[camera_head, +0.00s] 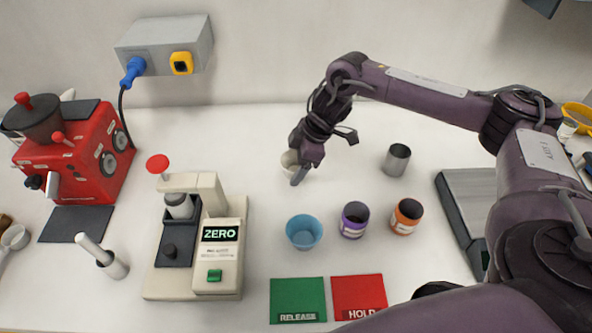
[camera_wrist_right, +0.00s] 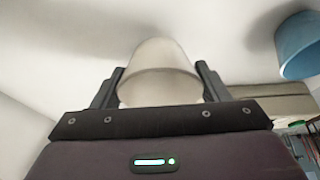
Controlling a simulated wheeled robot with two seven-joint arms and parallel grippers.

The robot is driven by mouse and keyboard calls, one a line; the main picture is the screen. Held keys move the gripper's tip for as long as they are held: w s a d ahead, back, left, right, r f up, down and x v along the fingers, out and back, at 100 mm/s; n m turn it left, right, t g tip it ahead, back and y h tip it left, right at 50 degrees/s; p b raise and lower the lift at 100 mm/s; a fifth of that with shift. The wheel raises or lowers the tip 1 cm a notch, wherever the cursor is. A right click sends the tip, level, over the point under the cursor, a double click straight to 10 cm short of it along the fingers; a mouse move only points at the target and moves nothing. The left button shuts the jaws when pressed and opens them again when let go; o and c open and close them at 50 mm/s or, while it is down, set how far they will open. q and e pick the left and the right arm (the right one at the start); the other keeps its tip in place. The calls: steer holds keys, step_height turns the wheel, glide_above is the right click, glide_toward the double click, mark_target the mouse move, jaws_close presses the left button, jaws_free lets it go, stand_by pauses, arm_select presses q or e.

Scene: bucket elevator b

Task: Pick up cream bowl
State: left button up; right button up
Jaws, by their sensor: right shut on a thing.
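The cream bowl (camera_head: 287,158) is at the middle back of the white table, mostly hidden behind my right gripper (camera_head: 298,170). In the right wrist view the cream bowl (camera_wrist_right: 158,72) sits between the two dark fingers of my right gripper (camera_wrist_right: 160,88), which are shut on it. I cannot tell whether the bowl touches the table or is held just above it. My left gripper is not in view.
A blue bowl (camera_head: 304,232), a purple-labelled jar (camera_head: 354,220), an orange-labelled jar (camera_head: 406,216) and a grey metal cup (camera_head: 397,160) stand nearby. A cream press with a ZERO display (camera_head: 220,234) is left. Green (camera_head: 298,298) and red (camera_head: 358,294) mats lie in front.

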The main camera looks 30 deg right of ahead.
step_height(320, 180, up, 17)
steer(key=p, duration=0.1)
steer(key=shift+p, duration=0.35)
